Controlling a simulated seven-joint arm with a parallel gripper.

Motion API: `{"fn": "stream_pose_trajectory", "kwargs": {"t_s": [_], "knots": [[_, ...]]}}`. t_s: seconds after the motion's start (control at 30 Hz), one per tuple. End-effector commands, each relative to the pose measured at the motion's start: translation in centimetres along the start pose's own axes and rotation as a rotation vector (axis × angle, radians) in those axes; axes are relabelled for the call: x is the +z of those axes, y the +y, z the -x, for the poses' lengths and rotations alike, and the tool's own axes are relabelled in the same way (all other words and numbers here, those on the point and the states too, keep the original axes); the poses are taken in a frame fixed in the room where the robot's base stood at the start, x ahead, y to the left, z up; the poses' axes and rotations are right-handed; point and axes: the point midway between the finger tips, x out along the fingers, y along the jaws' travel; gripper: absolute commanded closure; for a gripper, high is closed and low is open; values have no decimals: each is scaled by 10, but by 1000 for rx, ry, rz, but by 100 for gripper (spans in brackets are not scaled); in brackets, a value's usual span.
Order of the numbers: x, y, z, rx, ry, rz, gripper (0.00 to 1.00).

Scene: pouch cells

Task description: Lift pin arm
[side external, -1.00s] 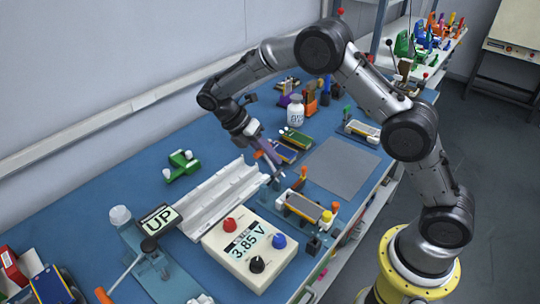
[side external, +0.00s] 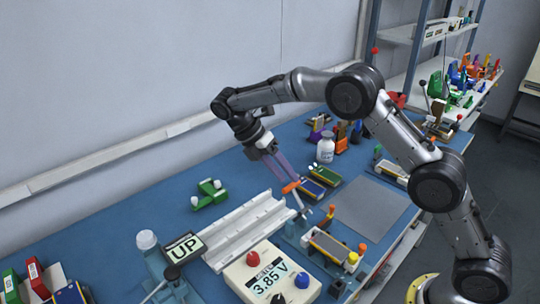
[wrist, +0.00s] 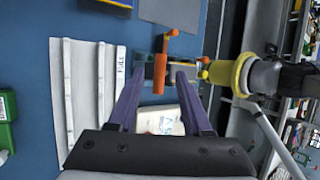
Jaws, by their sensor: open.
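The pin arm shows as an orange bar (wrist: 159,75) between and beyond my finger tips in the wrist view. In the side view an orange bar (side external: 290,187) shows beside my fingers and looks like the same part. My gripper (side external: 298,203) points down and to the right, with long purple fingers. In the wrist view my gripper (wrist: 156,72) is open, with a clear gap between the fingers. I cannot tell whether a finger touches the bar. The cell fixture (side external: 328,244) with orange and yellow knobs stands just right of the gripper.
A white ribbed tray (side external: 250,230) lies left of the fixture. A meter (side external: 272,277) reading 3.85 V stands in front. A grey mat (side external: 370,208) lies bare behind the fixture. A white bottle (side external: 325,150) stands farther back.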

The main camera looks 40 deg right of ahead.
Motion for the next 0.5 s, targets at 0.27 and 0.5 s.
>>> {"fn": "stream_pose_trajectory", "kwargs": {"t_s": [0.27,0.5], "knots": [[0,1,49,2,0,0,50],[0,0,67,1,-1,0,50]]}}
